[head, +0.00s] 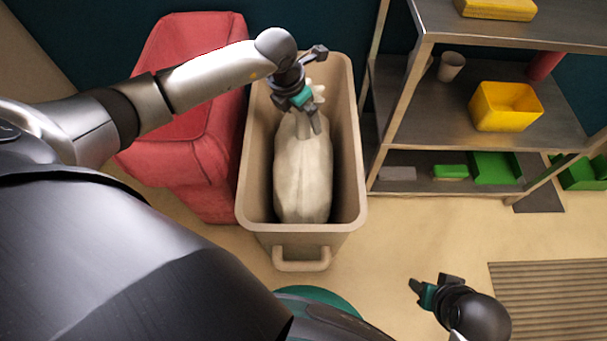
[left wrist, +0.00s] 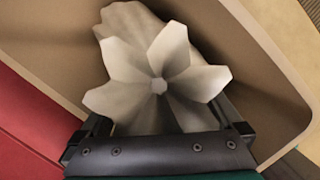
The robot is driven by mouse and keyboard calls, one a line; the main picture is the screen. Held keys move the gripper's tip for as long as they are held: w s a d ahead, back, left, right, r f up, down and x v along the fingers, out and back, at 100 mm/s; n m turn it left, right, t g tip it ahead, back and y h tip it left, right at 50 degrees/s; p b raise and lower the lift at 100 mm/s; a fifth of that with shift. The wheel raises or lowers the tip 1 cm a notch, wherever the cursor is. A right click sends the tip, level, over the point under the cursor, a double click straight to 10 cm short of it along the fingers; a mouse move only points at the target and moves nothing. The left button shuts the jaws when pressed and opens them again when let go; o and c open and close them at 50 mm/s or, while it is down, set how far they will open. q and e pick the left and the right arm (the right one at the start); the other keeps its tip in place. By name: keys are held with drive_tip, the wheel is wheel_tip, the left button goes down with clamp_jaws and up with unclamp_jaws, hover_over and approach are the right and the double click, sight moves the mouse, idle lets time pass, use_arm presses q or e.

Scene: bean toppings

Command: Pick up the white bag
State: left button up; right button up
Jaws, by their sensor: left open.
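The white bag (head: 303,175) stands in a tan bin (head: 352,200), its gathered, flared top at the far end. In the left wrist view the bag's top (left wrist: 158,70) spreads out like petals, with its centre between my gripper's fingers. My left gripper (head: 318,88) is over the bin at the bag's neck, with its fingers open around the top. In the left wrist view the fingers (left wrist: 160,120) sit on either side of the bag, partly hidden by it. I cannot tell whether they touch it. My right gripper (head: 434,286) is at the lower right, over the floor, away from the bag; its jaw state is unclear.
A red bin (head: 190,130) stands left of the tan bin. A metal shelf (head: 405,95) at the right holds a yellow bin (head: 505,107), a cup (head: 451,66) and green trays (head: 494,168). A striped mat (head: 550,300) lies at lower right.

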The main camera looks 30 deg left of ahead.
use_arm(q)
drive_tip(key=shift+f, duration=0.2)
clamp_jaws()
drive_tip(key=shift+w+r, duration=0.2)
drive_tip(key=shift+w, duration=0.05)
idle(0.6)
